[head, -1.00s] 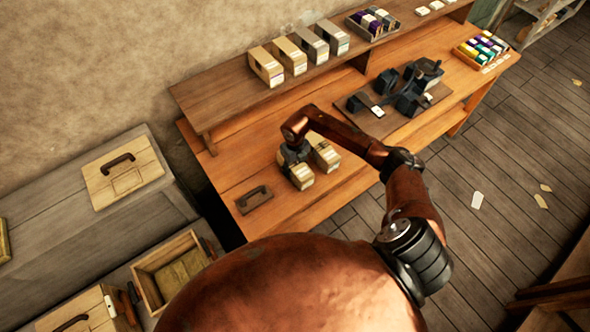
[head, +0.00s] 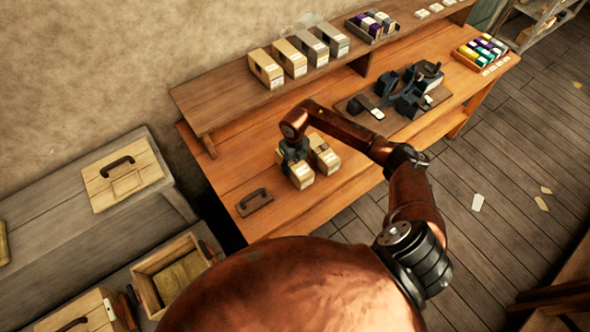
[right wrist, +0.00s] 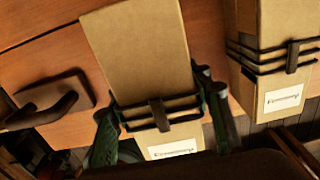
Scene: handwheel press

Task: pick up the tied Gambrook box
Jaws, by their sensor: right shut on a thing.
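Two tan boxes stand side by side on the wooden bench. My right gripper (head: 294,152) is shut on the left tan box (head: 302,178), with a finger on each side. In the right wrist view, the gripper (right wrist: 160,118) spans this box (right wrist: 138,55), which has dark ties around it and a white label. The second box (head: 327,158) stands apart to its right; in the right wrist view it (right wrist: 277,28) also shows dark ties and a label. The label words are too blurred to read surely. I cannot tell if the held box touches the bench. My left gripper is out of view.
A dark handle on a plate (head: 254,201) lies at the bench's left front. A black press (head: 410,92) stands on a board to the right. Several boxes (head: 265,70) line the raised shelf behind.

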